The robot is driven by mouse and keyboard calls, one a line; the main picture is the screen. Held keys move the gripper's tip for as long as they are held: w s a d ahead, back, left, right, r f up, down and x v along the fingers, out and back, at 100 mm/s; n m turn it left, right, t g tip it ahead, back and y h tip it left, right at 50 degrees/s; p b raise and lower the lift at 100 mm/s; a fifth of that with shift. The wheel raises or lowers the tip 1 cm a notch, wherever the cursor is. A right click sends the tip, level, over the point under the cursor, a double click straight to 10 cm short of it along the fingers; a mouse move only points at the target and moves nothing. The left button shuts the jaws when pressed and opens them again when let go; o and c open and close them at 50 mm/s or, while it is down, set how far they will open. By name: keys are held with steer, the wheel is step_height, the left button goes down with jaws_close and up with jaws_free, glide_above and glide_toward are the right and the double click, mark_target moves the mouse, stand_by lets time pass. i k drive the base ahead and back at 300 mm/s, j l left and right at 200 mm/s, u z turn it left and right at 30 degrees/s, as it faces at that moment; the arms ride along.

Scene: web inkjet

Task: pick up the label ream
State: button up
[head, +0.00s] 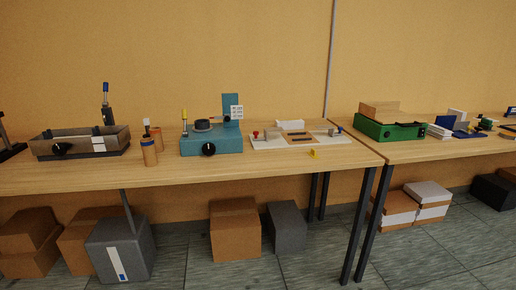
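I cannot tell for sure which thing is the label ream. A small white stack (439,132) lies on the right table, just right of a green machine (390,127). A white block (290,125) sits at the back of a pale board (268,143) on the left table. On the floor under the right table, a white-topped stack (428,192) stands beside a brown and white stack (396,208). My gripper does not show in the head view.
The left table (60,178) holds a grey tray device (80,142), orange-brown cylinders (149,153) and a teal machine (212,142). Its front strip is mostly clear. Brown boxes (235,228) and a grey bin (120,250) stand on the floor. Black table legs (365,225) rise at centre right.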

mark_target(288, 124)
steer(key=i, duration=1.9)
